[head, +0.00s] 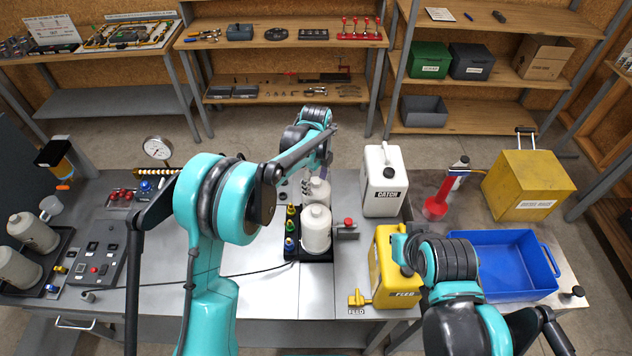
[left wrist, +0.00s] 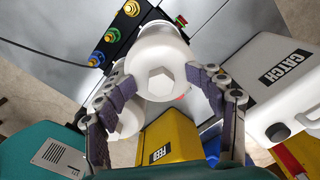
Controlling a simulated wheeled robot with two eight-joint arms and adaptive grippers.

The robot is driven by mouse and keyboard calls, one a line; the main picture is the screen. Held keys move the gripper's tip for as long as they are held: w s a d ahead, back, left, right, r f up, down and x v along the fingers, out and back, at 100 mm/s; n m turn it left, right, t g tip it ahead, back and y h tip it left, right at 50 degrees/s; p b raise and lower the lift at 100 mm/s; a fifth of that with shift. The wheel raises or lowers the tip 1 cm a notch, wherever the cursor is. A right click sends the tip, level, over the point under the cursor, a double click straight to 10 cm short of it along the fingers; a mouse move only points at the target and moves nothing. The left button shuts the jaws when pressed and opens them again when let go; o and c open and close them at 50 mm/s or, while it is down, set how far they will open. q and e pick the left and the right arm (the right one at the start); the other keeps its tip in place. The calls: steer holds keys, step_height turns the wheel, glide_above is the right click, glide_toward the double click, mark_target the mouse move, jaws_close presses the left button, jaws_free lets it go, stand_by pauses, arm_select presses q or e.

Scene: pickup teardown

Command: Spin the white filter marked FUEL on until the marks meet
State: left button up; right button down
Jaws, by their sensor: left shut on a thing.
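Two white filters stand by the block with coloured fittings (head: 291,225) in the head view. My left gripper (head: 316,180) reaches down over the farther filter (head: 320,193). In the left wrist view my left gripper (left wrist: 160,82) is shut around that white filter (left wrist: 160,55), one finger on each side, with its hexagonal end facing the camera. The nearer white filter (head: 316,232) stands upright close by; its end shows at lower left in the wrist view (left wrist: 130,120). No FUEL lettering or alignment marks are readable. My right arm is beside the yellow FEED jug; its fingers are hidden.
The white CATCH jug (head: 383,185) stands right of the filters, the yellow FEED jug (head: 390,275) nearer me. A blue tray (head: 505,262), a red funnel (head: 436,208) and a yellow box (head: 527,187) are farther right. A dark cable (head: 240,275) crosses the bench.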

arm_select(q)
steer(key=m, duration=0.5)
steer(key=shift+s+f, duration=0.2)
steer(key=shift+f, duration=0.05)
steer(key=o, duration=1.8)
steer(key=shift+o, duration=0.2)
steer(key=shift+w, duration=0.15)
steer(key=shift+r, duration=0.1)
